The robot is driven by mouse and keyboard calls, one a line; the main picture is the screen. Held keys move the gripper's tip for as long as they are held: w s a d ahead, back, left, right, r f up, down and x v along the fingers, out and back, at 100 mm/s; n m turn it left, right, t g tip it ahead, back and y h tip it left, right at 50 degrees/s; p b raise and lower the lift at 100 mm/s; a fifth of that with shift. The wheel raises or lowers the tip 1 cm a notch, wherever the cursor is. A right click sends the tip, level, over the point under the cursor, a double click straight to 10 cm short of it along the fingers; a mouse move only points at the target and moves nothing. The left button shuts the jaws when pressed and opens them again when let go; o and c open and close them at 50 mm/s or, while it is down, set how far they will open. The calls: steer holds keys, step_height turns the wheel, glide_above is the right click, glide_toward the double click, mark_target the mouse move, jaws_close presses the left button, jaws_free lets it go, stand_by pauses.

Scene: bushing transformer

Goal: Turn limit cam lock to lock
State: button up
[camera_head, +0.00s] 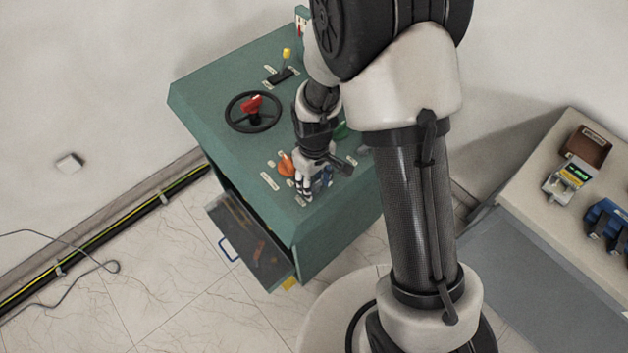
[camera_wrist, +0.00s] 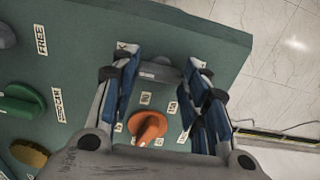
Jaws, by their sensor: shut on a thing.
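The green sloped control console (camera_head: 215,85) carries several coloured knobs and white labels. In the wrist view a grey bar-shaped knob (camera_wrist: 160,72) lies crosswise between my gripper's (camera_wrist: 163,66) blue-padded fingers, which are shut on it. A label on its left is mostly hidden by the finger and shows only a "K". A "FREE" label (camera_wrist: 40,40) stands farther left. I cannot read the grey knob's own name. In the head view my gripper (camera_head: 314,188) reaches down to the console's lower right part and hides the grey knob.
An orange knob (camera_wrist: 147,127) sits close beside my fingers. A green knob (camera_wrist: 20,102) and a yellow knob (camera_wrist: 28,153) lie to the left. A black handwheel (camera_head: 252,112) and a yellow-tipped lever (camera_head: 287,55) are higher up. An open drawer (camera_head: 245,240) juts out below.

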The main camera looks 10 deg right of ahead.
mark_target(314, 185)
stand_by(0.3)
steer(key=o, duration=1)
steer(key=shift+o, duration=0.2)
step_height(314, 185, up, 12)
stand_by(0.3)
steer(key=s+d+r+m+t+b, duration=0.2)
steer(key=s+d+r+m, duration=0.15)
steer(key=s+r, duration=0.4)
steer(key=s+d+r+m+t+b, duration=0.2)
steer(key=s+d+r, duration=0.3)
steer(key=s, duration=0.5)
steer(key=shift+s+r+m+t, duration=0.2)
steer(key=shift+r+m+t, duration=0.1)
steer(key=shift+m, duration=0.45)
